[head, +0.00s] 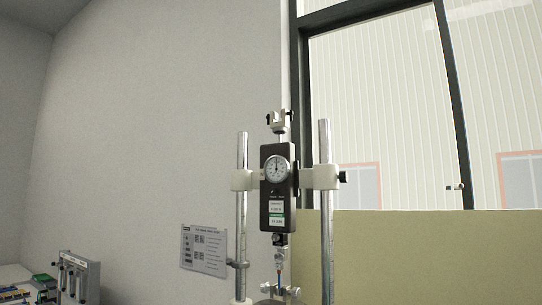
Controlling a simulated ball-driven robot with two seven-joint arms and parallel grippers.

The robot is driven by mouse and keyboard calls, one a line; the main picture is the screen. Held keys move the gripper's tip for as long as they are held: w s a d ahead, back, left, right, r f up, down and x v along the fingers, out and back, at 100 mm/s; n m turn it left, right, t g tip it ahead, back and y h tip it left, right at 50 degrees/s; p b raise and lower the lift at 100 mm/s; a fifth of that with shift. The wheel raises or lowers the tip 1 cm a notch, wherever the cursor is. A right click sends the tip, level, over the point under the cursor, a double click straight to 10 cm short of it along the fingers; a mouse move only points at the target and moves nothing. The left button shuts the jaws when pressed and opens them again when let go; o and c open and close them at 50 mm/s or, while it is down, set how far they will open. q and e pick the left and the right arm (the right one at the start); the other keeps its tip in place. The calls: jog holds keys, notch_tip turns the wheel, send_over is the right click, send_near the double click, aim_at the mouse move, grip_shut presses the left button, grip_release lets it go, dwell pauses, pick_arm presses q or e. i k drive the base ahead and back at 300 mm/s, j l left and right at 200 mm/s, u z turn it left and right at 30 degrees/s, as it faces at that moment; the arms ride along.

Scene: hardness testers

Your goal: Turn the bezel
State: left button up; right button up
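A round white dial with a pale bezel (275,169) sits on the upper front of a black force gauge (277,215) in the head view. The gauge hangs upright between two metal posts, the left post (242,205) and the right post (326,230). The dial's needle is too small to read surely. White labels show below the dial. Neither of my grippers shows in this view.
White clamps (319,177) join the gauge to the posts. A printed card (204,251) is fixed by the left post. A grey unit (77,277) stands at the lower left. A window (385,110) and a tan panel (430,255) lie behind on the right.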

aim_at(280, 175)
jog(key=i+j+z, duration=0.1)
jog(key=j, duration=0.35)
jog(key=i+j, duration=0.1)
jog(key=j, duration=0.35)
jog(key=j+z, duration=0.15)
jog(key=j, duration=0.35)
jog(key=i, duration=0.05)
